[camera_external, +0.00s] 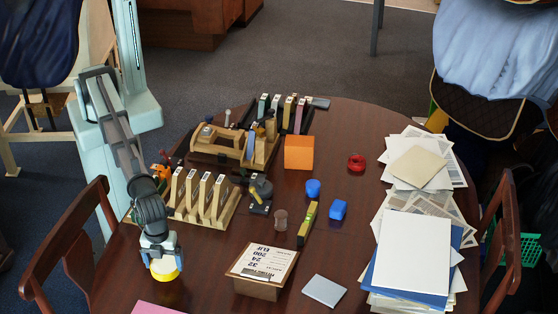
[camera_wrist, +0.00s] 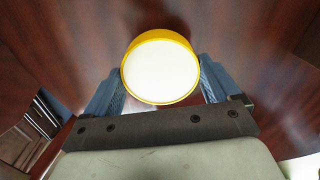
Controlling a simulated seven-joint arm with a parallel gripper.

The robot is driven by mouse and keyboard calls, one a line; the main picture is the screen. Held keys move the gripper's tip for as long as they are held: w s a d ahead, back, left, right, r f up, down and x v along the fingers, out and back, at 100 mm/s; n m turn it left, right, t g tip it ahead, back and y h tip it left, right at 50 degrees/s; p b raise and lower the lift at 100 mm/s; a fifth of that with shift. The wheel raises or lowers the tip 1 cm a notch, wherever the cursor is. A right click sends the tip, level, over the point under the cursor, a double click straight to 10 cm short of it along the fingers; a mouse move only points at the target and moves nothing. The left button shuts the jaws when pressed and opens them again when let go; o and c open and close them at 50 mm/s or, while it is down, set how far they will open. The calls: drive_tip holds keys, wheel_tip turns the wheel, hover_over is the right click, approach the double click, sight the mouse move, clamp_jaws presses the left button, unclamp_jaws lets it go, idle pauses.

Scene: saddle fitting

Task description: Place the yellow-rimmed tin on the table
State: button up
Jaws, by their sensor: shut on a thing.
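The yellow-rimmed tin (camera_wrist: 160,70) has a white round top inside a yellow rim and sits between the two fingers of my gripper (camera_wrist: 158,88) in the wrist view. In the external view the tin (camera_external: 165,269) shows at the lower left, under my gripper (camera_external: 160,255), near the left front part of the dark wooden table (camera_external: 205,285). My gripper is shut on the tin. I cannot tell whether the tin's underside touches the table.
A pink sheet (camera_external: 157,307) lies in front. A wooden rack (camera_external: 205,199) stands behind. A chair (camera_external: 60,250) is at the left. Bare table lies between tin and box.

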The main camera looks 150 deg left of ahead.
sight(164, 264)
drive_tip(key=shift+f, duration=1.55)
drive_tip(key=shift+f, duration=0.15)
drive_tip(key=o, duration=1)
wheel_tip(164, 264, up, 12)
